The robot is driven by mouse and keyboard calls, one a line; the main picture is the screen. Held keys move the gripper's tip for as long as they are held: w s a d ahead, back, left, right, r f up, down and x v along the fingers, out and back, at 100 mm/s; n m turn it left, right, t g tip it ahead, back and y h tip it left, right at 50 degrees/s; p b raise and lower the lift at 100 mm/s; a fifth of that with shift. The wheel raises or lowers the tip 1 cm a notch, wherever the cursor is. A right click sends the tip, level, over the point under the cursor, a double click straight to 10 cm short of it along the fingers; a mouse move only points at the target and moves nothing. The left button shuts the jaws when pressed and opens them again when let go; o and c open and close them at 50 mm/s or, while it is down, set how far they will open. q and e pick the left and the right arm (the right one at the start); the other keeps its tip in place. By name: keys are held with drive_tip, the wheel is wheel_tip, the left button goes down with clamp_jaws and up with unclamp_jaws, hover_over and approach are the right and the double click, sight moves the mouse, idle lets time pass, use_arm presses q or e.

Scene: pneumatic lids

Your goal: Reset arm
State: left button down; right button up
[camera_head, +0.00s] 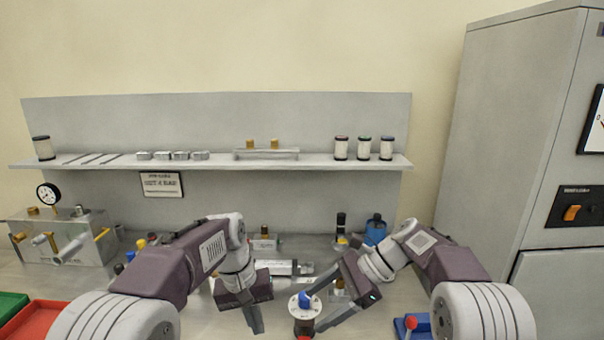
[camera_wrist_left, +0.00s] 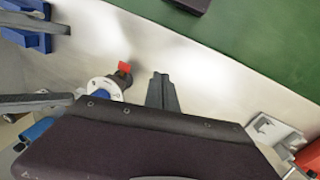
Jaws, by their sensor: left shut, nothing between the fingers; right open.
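My left gripper (camera_head: 257,328) points down over the bench with its fingers together and nothing between them. Its closed fingers also show in the left wrist view (camera_wrist_left: 161,80). My right gripper (camera_head: 312,312) is open, its fingers close to a white-flanged fitting (camera_head: 305,309) with a blue top. I cannot tell whether they touch it. The fitting stands just right of my left gripper. In the left wrist view the white flange (camera_wrist_left: 101,92) shows near a red handle, partly hidden by my gripper body.
A shelf (camera_head: 220,164) with canisters and small metal parts runs along the back. A gauge block (camera_head: 65,240) stands at left, beside red (camera_head: 38,318) and green trays. A blue fixture with a red lever (camera_head: 410,325) is at right front. A grey cabinet (camera_head: 510,130) bounds the right.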

use_arm(q)
drive_tip(key=s+a+f+y, duration=0.1)
drive_tip(key=s+a+f, duration=0.2)
drive_tip(key=s+f, duration=0.3)
drive_tip(key=s+a+f+m, duration=0.1)
drive_tip(key=s+a+f, duration=0.3)
drive_tip(key=s+f, duration=0.3)
drive_tip(key=s, duration=0.2)
drive_tip(key=shift+s+a+f+m+t+y, duration=0.2)
drive_tip(key=shift+s+a+m+t+y, duration=0.1)
drive_tip(key=shift+s+t+y, duration=0.1)
use_arm(e)
drive_tip(key=s+d+f+n+t+h, duration=0.1)
drive_tip(key=s+d+f+n+h, duration=0.3)
drive_tip(key=s+d+f+n, duration=0.3)
drive_tip(key=s+d+f+n+t+h, duration=0.1)
drive_tip(key=s+d+f+n+h, duration=0.4)
drive_tip(key=s+f, duration=0.4)
drive_tip(key=s+d+n, duration=0.1)
drive_tip(key=s+n, duration=0.1)
drive_tip(key=shift+s+d+f+n+h, duration=0.15)
drive_tip(key=shift+d+f+n+h, duration=0.15)
drive_tip(key=shift+d+n, duration=0.1)
use_arm(q)
drive_tip(key=shift+s+r, duration=0.1)
drive_tip(key=shift+s, duration=0.05)
use_arm(e)
drive_tip(key=shift+s+r, duration=0.15)
